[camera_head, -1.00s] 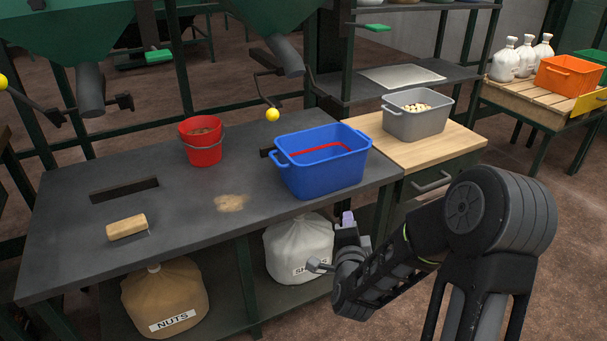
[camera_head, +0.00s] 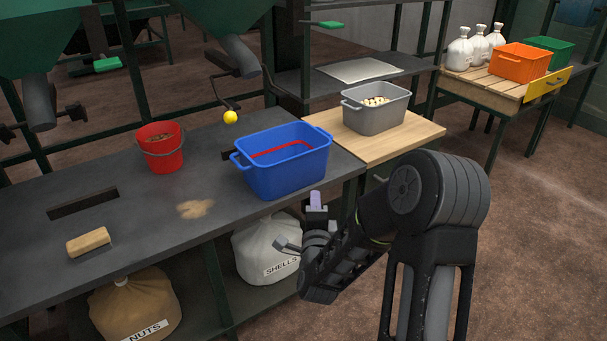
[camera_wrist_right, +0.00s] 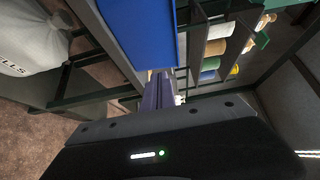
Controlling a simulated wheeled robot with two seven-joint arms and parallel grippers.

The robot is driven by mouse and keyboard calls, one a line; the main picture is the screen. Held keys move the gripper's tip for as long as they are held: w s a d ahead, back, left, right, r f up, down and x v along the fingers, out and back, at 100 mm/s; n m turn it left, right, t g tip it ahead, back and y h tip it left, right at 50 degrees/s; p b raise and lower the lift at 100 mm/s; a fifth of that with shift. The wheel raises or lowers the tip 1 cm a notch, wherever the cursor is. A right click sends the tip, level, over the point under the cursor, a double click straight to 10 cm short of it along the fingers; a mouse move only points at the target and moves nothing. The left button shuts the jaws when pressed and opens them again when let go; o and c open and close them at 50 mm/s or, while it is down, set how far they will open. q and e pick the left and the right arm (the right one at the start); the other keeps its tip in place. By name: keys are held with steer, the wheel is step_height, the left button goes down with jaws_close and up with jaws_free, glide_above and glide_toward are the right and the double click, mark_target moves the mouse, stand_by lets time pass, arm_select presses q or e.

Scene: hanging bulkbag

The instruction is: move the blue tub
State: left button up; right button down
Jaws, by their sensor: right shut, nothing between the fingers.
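The blue tub (camera_head: 287,172) is an open rectangular bin with end handles and a red line around its inside. It stands on the dark workbench (camera_head: 130,222) near the right end. Its blue side also shows at the top of the right wrist view (camera_wrist_right: 140,28). My right gripper (camera_head: 316,200) is in front of and below the tub's right part, apart from it, shut and empty. It also shows in the right wrist view (camera_wrist_right: 158,82). My left gripper is out of view.
A red bucket (camera_head: 160,152), a brush (camera_head: 88,242) and a slot (camera_head: 83,202) are on the bench. A grey tub (camera_head: 374,118) stands on the wooden surface (camera_head: 400,142) at right. An orange crate (camera_head: 520,66) is farther right. Sacks (camera_head: 270,240) sit below the bench.

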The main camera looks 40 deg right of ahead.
mark_target(303, 167)
steer(key=x, duration=0.3)
steer(key=a+x, duration=0.1)
steer(key=x, duration=0.2)
steer(key=w+x, duration=0.1)
steer(key=x, duration=0.3)
steer(key=shift+a+f+b, duration=0.1)
steer(key=shift+a+b, duration=0.2)
steer(key=shift+b, duration=0.1)
steer(key=shift+w, duration=0.55)
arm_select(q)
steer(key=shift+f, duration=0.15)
arm_select(e)
steer(key=shift+a, duration=0.1)
